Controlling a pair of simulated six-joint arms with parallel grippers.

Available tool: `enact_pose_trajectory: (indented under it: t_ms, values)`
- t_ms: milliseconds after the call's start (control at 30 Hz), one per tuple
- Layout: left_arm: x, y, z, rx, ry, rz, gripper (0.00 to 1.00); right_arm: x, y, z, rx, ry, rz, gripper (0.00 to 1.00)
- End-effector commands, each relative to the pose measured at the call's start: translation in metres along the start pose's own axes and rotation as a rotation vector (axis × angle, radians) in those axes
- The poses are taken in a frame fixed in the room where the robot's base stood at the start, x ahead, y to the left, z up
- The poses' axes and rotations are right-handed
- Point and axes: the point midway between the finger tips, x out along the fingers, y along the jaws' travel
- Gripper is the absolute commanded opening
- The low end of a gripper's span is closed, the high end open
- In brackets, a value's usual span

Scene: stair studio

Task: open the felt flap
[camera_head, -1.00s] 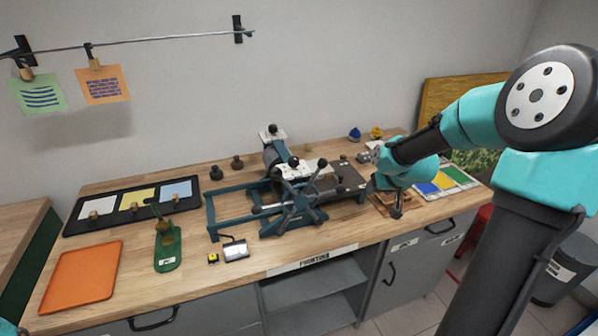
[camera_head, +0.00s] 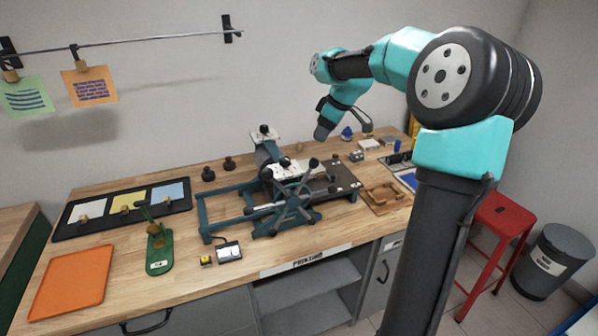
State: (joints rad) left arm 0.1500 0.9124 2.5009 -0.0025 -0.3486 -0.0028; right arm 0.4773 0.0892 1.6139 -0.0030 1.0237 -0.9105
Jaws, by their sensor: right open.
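The teal press (camera_head: 262,212) with a spoked wheel stands mid-bench. A dark flat sheet (camera_head: 338,178) lies on the right end of its bed, and a white plate (camera_head: 288,171) sits beside the roller. I cannot tell for certain which part is the felt flap. My right gripper (camera_head: 345,131) is open and empty, in the air above and behind the right end of the press, fingers pointing down. It appears apart from the press. My left gripper is out of view.
A wooden frame (camera_head: 386,197) lies right of the press. A green tool (camera_head: 160,252), an orange tray (camera_head: 72,281) and a black tray (camera_head: 95,228) with coloured cards are on the left. Small blocks (camera_head: 356,155) stand at the back right. A red stool (camera_head: 497,228) is beside the bench.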

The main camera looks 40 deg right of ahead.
Motion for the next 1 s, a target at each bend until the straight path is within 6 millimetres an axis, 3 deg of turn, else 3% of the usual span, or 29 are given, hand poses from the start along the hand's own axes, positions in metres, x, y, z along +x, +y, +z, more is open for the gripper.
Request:
enact_pose_trajectory:
  t_ms: [167, 367, 1000]
  values:
    - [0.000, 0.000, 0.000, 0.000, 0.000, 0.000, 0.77, 0.005, 0.000, 0.000, 0.001, -0.001, -0.001, 0.50]
    - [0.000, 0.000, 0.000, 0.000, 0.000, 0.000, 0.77, 0.025, 0.000, 0.000, 0.002, -0.001, -0.002, 0.50]
    - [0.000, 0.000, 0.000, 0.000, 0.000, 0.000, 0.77, 0.133, 0.000, 0.000, 0.002, -0.001, -0.002, 0.50]
